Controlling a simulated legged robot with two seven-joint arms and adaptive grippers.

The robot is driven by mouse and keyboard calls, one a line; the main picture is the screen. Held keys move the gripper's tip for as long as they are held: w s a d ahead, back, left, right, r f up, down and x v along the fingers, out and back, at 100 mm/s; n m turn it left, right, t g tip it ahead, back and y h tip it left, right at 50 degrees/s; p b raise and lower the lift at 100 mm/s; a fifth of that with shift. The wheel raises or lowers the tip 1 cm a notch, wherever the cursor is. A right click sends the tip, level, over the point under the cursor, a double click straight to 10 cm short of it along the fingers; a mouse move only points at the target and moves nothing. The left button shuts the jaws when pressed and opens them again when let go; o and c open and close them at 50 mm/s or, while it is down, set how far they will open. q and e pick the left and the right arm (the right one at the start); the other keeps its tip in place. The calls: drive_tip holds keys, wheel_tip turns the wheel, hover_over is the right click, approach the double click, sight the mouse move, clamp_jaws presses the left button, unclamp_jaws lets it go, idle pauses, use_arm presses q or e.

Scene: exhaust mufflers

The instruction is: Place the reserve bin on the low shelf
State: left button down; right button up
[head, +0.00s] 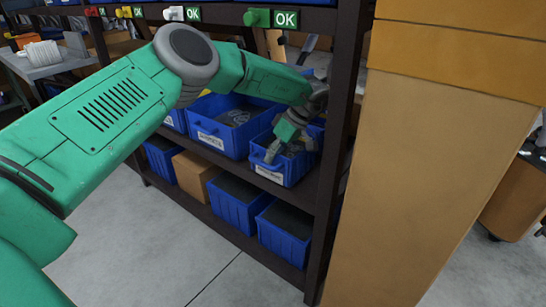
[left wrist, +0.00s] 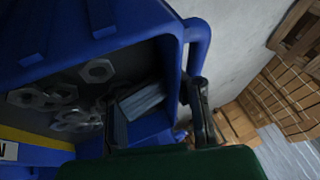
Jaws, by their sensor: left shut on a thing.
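The blue bin (head: 289,174) at the right end of the middle shelf has a white label on its front. My left gripper (head: 288,147) reaches down into it from above, and its jaws are shut on the bin's wall. In the left wrist view the gripper (left wrist: 172,100) has one finger inside the bin and one outside the blue rim. Metal hex nuts (left wrist: 98,71) lie inside the bin. The low shelf (head: 190,205) is below and holds several things. My right gripper is out of view.
A larger blue bin (head: 221,139) stands left of the gripped one. The low shelf carries blue bins (head: 285,238) and a cardboard box (head: 195,174). A dark upright (head: 335,150) and a tall tan block (head: 430,160) stand close on the right. Grey floor lies in front.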

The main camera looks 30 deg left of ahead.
use_arm(q)
drive_tip(key=c, duration=1.4)
unclamp_jaws()
drive_tip(key=shift+a+f, duration=0.35)
drive_tip(key=shift+a, duration=0.35)
drive_tip(key=shift+a+f, duration=0.1)
drive_tip(key=shift+a, duration=0.25)
drive_tip(key=shift+d+r, duration=0.3)
drive_tip(key=shift+d, duration=0.1)
drive_tip(key=p+v, duration=0.2)
drive_tip(key=v, duration=0.5)
drive_tip(key=shift+d+r+p, duration=0.25)
drive_tip(key=shift+r+p, duration=0.05)
drive_tip(key=shift+p, duration=0.05)
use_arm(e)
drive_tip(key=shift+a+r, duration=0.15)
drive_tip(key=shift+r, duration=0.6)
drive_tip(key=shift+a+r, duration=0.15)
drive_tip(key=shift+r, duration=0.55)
use_arm(q)
drive_tip(key=shift+a, duration=0.1)
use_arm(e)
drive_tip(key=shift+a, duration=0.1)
